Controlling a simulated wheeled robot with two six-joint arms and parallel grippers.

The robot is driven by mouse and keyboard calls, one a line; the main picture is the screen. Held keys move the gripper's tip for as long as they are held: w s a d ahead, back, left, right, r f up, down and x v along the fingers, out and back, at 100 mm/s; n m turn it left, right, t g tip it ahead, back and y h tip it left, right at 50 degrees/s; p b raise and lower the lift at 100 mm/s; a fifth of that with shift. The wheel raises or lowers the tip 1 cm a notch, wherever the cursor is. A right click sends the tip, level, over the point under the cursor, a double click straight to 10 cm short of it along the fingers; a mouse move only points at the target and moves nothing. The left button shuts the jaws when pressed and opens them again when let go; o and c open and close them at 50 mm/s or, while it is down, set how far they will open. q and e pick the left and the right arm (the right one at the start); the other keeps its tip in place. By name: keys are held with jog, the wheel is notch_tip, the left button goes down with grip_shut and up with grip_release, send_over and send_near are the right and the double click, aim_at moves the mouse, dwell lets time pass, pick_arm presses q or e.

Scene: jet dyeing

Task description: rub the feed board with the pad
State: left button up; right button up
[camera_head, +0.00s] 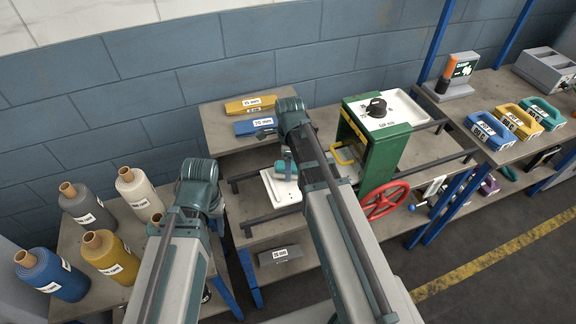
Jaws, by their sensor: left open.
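A white board (280,188), which looks like the feed board, lies on the left side of the green machine (385,155). My right arm passes in front of part of it. Blue (488,131), yellow (518,121) and teal (542,112) handled pads stand in a row on the right table. I cannot tell which is the pad of the task. My left arm's bent joint is above the left bench, and its open gripper is mostly hidden by the arm. My right arm reaches toward the machine; its jaws are not clear, and a teal wrist part shows over the board.
Several yarn cones (86,211) stand on the left bench. Yellow (250,104) and blue (256,126) blocks lie behind the white board. A red handwheel (385,200) sticks out at the machine's front. Blue posts (440,40) rise beside the right table. A grey block (280,254) lies low.

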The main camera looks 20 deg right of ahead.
aim_at(277, 169)
jog(key=shift+a, duration=0.5)
jog(key=shift+s+a+f, duration=0.1)
jog(key=shift+a, duration=0.55)
jog(key=c, duration=0.4)
jog(key=shift+a, duration=0.9)
grip_shut()
jog(key=shift+s+a+r+p, duration=0.1)
jog(key=shift+a+r+p, duration=0.05)
jog(key=shift+r+p, duration=0.45)
jog(key=shift+a+r+p, duration=0.1)
jog(key=shift+r+p, duration=0.4)
jog(key=shift+r, duration=0.15)
jog(key=r+p, duration=0.3)
jog(key=shift+d+r+p, duration=0.2)
jog(key=shift+r+p, duration=0.1)
jog(key=shift+d, duration=0.1)
